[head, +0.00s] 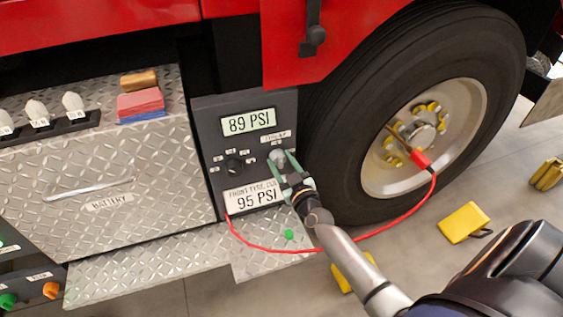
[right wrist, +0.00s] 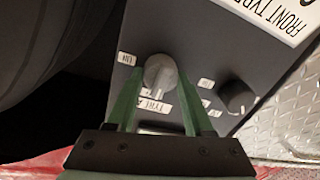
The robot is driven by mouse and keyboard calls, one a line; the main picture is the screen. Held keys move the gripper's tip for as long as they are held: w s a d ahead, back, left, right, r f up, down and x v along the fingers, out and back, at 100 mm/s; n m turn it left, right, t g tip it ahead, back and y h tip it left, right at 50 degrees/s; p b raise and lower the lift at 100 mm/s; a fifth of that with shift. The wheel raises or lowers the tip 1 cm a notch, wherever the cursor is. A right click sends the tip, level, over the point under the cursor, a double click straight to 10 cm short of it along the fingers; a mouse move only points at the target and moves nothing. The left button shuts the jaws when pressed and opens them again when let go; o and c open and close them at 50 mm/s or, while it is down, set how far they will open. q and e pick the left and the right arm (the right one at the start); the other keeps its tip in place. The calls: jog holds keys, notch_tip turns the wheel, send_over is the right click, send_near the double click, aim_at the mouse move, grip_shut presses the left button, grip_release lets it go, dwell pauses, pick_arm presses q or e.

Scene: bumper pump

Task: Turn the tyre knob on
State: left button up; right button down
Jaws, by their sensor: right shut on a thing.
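The tyre knob (head: 276,156) is a round light grey knob on the dark pump panel (head: 205,125), below the 89 PSI display (head: 248,122). It also shows in the right wrist view (right wrist: 160,72), with a partly covered label reading TYRE beside it. My right gripper (head: 280,162) has its green fingers on either side of this knob and is shut on it. The fingers also show in the right wrist view (right wrist: 160,84). My left gripper is not in view.
A darker knob (head: 234,166) sits left of the tyre knob. A red hose (head: 395,222) runs from the panel to the wheel valve, passing behind my right arm. The big tyre (head: 335,120) stands close at the right. Yellow chocks (head: 463,222) lie on the floor.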

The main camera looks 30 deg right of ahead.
jog(key=m, duration=0.4)
jog(key=shift+f+m, duration=0.1)
jog(key=shift+m, duration=0.3)
jog(key=m, duration=0.2)
jog(key=shift+m, duration=0.4)
jog(key=m, duration=0.4)
jog(key=shift+f+b, duration=0.1)
jog(key=shift+b, duration=0.3)
jog(key=m+h, duration=0.1)
jog(key=m, duration=0.3)
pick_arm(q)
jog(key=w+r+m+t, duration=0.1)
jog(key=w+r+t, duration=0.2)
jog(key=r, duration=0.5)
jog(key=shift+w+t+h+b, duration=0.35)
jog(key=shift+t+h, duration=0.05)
pick_arm(e)
jog(key=shift+m+t, duration=0.3)
jog(key=shift+m, duration=1.3)
